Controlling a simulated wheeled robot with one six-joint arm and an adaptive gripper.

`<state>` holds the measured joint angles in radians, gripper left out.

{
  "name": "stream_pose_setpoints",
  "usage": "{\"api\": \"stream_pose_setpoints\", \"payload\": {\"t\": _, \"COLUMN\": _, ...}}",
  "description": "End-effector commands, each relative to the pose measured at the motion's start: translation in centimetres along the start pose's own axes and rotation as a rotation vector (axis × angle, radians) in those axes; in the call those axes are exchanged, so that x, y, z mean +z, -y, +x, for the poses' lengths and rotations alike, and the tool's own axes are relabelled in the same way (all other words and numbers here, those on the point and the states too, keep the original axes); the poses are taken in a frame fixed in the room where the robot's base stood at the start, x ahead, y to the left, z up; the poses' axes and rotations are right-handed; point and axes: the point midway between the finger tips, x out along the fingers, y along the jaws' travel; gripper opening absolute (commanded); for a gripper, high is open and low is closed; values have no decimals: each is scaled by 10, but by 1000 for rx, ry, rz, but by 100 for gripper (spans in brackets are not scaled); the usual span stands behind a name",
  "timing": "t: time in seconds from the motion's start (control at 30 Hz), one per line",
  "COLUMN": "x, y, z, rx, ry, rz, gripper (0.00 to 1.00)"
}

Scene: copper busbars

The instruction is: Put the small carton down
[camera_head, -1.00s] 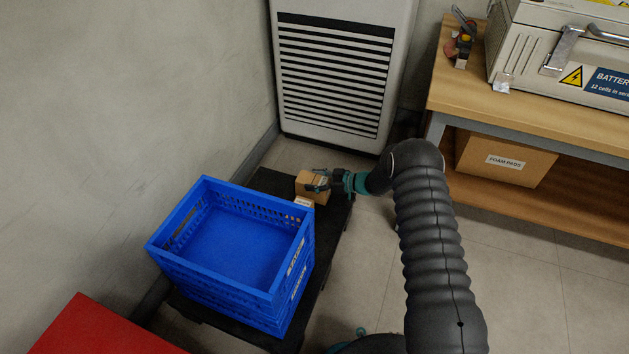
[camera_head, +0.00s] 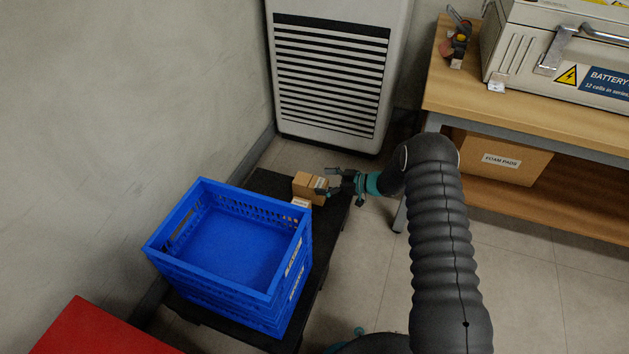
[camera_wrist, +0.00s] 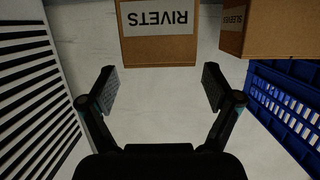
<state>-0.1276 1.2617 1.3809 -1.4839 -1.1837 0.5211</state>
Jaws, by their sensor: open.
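A small brown carton (camera_head: 305,187) stands on the black platform beside the blue crate. In the wrist view, this carton (camera_wrist: 160,51) carries an upside-down RIVETS label and lies just beyond my fingertips. My gripper (camera_head: 328,181) is to its right; it also shows in the wrist view (camera_wrist: 159,82). The carton's underside is hidden.
The blue crate stack (camera_head: 215,300) stands on the black platform (camera_head: 262,183), left of my gripper. A white louvred unit (camera_head: 325,80) stands behind. A wooden bench (camera_head: 470,88) with a battery case (camera_head: 520,75) is at the right. Open floor lies between platform and bench.

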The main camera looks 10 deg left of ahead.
Motion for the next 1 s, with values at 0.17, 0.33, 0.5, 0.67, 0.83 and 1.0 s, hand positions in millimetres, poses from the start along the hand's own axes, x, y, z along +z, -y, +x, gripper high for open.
{"api": "stream_pose_setpoints", "payload": {"t": 0.17, "x": 0, "y": 0, "z": -22, "rx": 0, "ry": -1, "rz": 1, "gripper": 89}}
{"api": "stream_pose_setpoints", "payload": {"t": 0.33, "x": 0, "y": 0, "z": -28, "rx": 0, "ry": -1, "rz": 0, "gripper": 89}}
{"api": "stream_pose_setpoints", "payload": {"t": 0.5, "x": 0, "y": 0, "z": -28, "rx": 0, "ry": -1, "rz": 0, "gripper": 89}}
{"api": "stream_pose_setpoints", "payload": {"t": 0.67, "x": 0, "y": 0, "z": -28, "rx": 0, "ry": 0, "rz": 0, "gripper": 89}}
{"api": "stream_pose_setpoints", "payload": {"t": 0.83, "x": 0, "y": 0, "z": -28, "rx": 0, "ry": 0, "rz": 1, "gripper": 89}}
{"api": "stream_pose_setpoints", "payload": {"t": 1.0, "x": 1, "y": -2, "z": -31, "rx": 5, "ry": 0, "rz": 2, "gripper": 89}}
